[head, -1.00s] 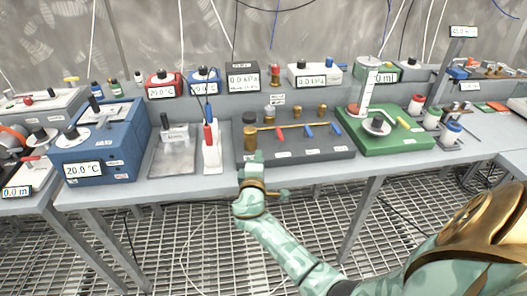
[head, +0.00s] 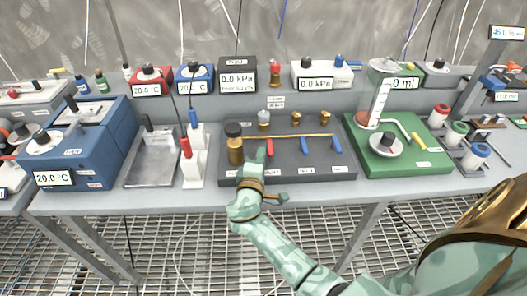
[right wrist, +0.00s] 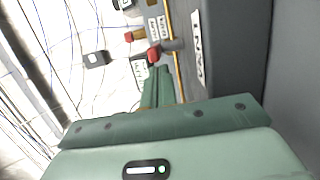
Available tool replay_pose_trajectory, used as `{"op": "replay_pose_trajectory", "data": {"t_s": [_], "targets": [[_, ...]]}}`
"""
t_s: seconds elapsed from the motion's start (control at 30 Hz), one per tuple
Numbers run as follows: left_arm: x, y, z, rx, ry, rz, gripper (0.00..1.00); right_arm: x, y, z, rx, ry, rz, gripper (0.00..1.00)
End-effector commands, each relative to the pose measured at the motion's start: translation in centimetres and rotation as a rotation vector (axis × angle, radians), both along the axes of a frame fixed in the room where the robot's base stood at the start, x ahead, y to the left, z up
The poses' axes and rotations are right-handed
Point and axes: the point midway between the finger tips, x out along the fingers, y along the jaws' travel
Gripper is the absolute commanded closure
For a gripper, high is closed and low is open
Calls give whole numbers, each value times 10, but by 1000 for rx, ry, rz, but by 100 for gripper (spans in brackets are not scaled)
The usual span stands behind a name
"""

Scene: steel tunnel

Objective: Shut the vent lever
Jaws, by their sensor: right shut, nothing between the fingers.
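A dark grey valve panel (head: 300,172) on the bench carries a brass pipe (head: 300,136) with one red lever (head: 269,147) and two blue levers, a middle one (head: 306,146) and a right one (head: 336,146). The labels are too small to read, so I cannot tell which lever is marked vent. My right gripper (head: 261,154) is shut and empty, its tips just left of the red lever. In the right wrist view the green fingers (right wrist: 158,88) end close to the red lever (right wrist: 153,54); I cannot tell if they touch. My left gripper is not in view.
A brass cylinder with a black cap (head: 235,148) stands left of my fingers. A white stand with red and blue probes (head: 193,170) is further left. A green board with a knob (head: 386,146) is to the right. Gauges line the shelf behind.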

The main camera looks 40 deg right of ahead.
Motion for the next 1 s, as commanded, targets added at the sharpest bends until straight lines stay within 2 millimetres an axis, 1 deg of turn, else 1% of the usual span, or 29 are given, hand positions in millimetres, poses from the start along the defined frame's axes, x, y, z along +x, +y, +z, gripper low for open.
{"op": "replay_pose_trajectory", "data": {"t_s": [0.23, 0.47, 1.0], "targets": [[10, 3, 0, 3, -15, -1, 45, -1, 2, 0, -1, 1, 0, 100], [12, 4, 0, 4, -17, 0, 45, -1, 1, 0, 0, 0, 4, 100], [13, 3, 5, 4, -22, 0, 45, -7, -3, 0, -1, 1, 95, 100]]}}
